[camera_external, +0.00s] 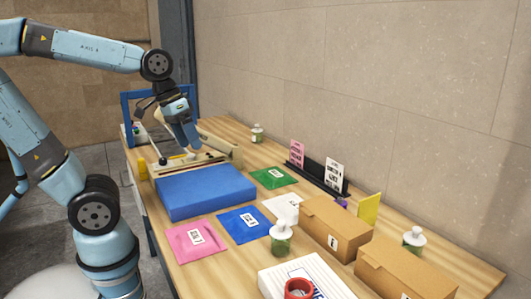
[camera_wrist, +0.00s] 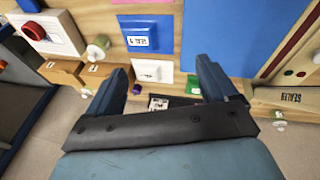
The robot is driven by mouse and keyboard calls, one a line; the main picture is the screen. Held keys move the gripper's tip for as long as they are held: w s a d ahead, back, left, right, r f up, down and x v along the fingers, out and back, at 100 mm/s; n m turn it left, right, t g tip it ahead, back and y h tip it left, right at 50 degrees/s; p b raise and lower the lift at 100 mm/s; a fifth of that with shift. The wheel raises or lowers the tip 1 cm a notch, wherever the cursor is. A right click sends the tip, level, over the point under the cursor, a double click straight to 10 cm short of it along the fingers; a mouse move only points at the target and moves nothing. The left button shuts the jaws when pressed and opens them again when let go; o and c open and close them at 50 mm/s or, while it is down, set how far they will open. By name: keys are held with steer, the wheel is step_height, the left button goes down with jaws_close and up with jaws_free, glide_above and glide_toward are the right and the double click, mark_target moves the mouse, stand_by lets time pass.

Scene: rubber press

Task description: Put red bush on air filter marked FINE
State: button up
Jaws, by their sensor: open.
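A red round bush (camera_external: 299,288) sits at the bottom edge of the external view. It appears to rest on a white, flat air filter (camera_external: 322,272) whose dark lettering is partly covered by the bush. In the wrist view the red bush (camera_wrist: 34,30) lies over the white filter (camera_wrist: 68,34) at the top left. My gripper (camera_external: 188,142) hangs over the far left end of the table, near the press frame, well away from the bush. In the wrist view my gripper (camera_wrist: 165,78) shows its two fingers spread with nothing held between them.
A blue block (camera_external: 205,190) lies left of centre. Pink (camera_external: 195,240), blue (camera_external: 244,224) and green (camera_external: 273,177) labelled packets lie on the wooden table. Cardboard boxes (camera_external: 335,228) and green-white bottles (camera_external: 281,238) stand near the filter. A black card rack (camera_external: 322,175) stands by the wall.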

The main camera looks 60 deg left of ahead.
steer(key=s+a+r+m+t+y, duration=0.1)
steer(key=s+a+t+y, duration=0.1)
steer(key=a, duration=0.3)
steer(key=shift+s+a+r+m, duration=0.3)
steer(key=shift+s+a, duration=0.1)
steer(key=shift+s, duration=0.5)
stand_by(0.4)
